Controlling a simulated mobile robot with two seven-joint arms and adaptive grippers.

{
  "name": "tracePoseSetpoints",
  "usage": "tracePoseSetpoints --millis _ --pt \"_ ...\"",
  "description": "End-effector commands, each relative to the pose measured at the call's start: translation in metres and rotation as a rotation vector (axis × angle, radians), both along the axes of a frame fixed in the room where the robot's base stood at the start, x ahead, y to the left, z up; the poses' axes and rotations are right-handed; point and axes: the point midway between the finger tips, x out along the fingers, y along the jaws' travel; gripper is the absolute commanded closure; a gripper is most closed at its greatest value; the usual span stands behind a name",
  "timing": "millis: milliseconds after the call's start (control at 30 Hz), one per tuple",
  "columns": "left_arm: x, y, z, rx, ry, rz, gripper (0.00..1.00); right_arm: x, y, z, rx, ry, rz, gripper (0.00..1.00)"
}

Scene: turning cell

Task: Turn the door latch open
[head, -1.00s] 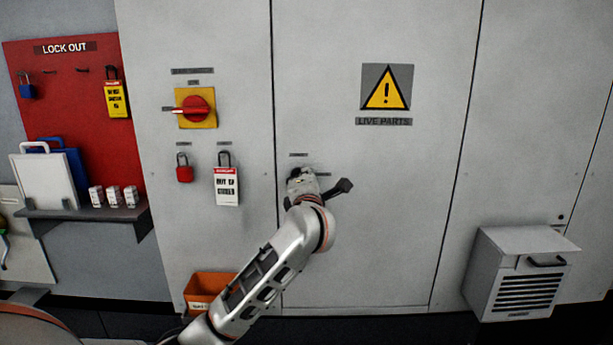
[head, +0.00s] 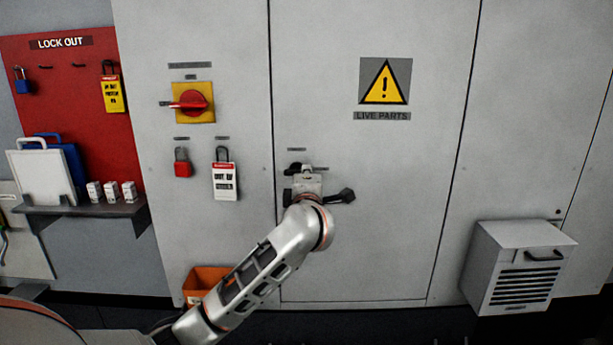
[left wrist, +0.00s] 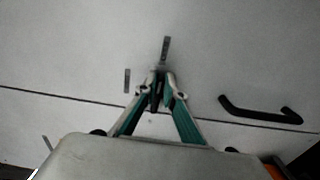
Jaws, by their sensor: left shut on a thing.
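The cabinet door (head: 400,240) is a light grey panel and stands flush in its frame. My left gripper (head: 298,172) is at the door's left edge, under a small label. In the left wrist view its green-sided fingers (left wrist: 160,80) are closed together on a small dark piece, the latch (left wrist: 157,95), close to the door seam. The fingers and my wrist hide most of the latch, so its angle is hard to tell. A black bar handle (left wrist: 260,112) shows to the right of the fingers there. My right gripper is not in view.
A red and yellow rotary switch (head: 192,102), a red padlock (head: 182,168) and a tagged padlock (head: 225,180) are on the panel left of the door. An orange bin (head: 205,280) is below. A vented box (head: 520,270) protrudes at the right.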

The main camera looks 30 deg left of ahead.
Motion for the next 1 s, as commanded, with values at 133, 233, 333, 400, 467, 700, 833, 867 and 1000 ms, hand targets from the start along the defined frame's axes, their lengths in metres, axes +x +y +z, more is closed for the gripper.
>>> tracePoseSetpoints --millis 133,233,333,400,467,700,833,867,1000 --pt "0.0 0.0 0.0 0.002 0.001 0.0 1.0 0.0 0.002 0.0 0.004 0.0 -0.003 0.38" --pt "0.0 0.0 0.0 0.002 0.001 0.0 0.74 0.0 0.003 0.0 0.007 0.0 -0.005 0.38" --pt "0.0 0.0 0.0 0.001 0.001 0.0 0.74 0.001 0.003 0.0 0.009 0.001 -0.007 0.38" --pt "0.0 0.0 0.0 0.001 0.001 0.0 0.74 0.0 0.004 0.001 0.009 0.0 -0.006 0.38" --pt "0.0 0.0 0.0 0.0 0.0 0.0 0.74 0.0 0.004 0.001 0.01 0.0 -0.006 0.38" --pt "-0.01 -0.008 -0.001 -0.001 0.001 -0.003 0.74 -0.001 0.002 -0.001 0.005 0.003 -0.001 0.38" --pt "-0.03 -0.02 -0.001 -0.002 0.0 -0.004 0.74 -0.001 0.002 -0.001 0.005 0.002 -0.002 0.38" --pt "-0.035 -0.023 -0.001 -0.002 0.0 -0.004 0.74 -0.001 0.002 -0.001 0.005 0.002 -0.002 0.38" --pt "-0.06 -0.039 -0.001 -0.003 -0.001 -0.004 0.74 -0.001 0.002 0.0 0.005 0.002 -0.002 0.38"
